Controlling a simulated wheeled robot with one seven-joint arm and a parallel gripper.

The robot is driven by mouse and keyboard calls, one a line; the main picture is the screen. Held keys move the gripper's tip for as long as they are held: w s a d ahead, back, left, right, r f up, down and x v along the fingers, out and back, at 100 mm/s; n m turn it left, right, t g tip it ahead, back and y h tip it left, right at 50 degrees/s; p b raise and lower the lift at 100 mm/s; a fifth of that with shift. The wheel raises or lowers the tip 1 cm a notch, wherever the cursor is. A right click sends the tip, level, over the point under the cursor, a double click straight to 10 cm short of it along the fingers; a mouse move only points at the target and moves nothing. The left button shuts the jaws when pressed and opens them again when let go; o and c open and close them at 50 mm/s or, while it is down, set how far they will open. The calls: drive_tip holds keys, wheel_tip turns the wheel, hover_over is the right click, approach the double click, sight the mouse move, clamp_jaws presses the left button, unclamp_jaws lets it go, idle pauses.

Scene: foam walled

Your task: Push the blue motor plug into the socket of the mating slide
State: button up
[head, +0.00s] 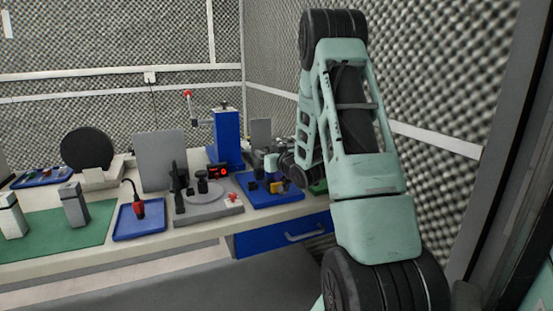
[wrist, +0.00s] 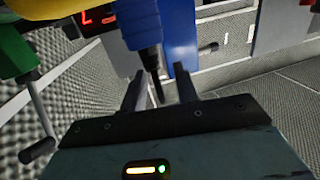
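The blue plug (wrist: 138,24) shows at the top middle of the wrist view, with a black cable end (wrist: 157,90) trailing from it towards me. My gripper (wrist: 158,80) is open, with one dark finger on each side of the cable end. I cannot tell whether either finger touches it. In the head view my gripper (head: 270,164) is small and reaches in from the right, over a blue tray (head: 290,198) holding small dark and yellow parts. The plug cannot be made out in the head view. I cannot identify the mating slide or its socket for sure.
A blue column (head: 228,138) and a red-lit display (head: 219,171) stand close behind my gripper. A yellow part (wrist: 45,12) and a green part (wrist: 14,52) crowd the wrist view's upper left. A grey turntable base (head: 210,212) and a red-plug tray (head: 126,231) lie left.

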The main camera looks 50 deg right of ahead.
drive_tip(key=b+v, duration=1.5)
drive_tip(key=v, duration=0.2)
idle(0.7)
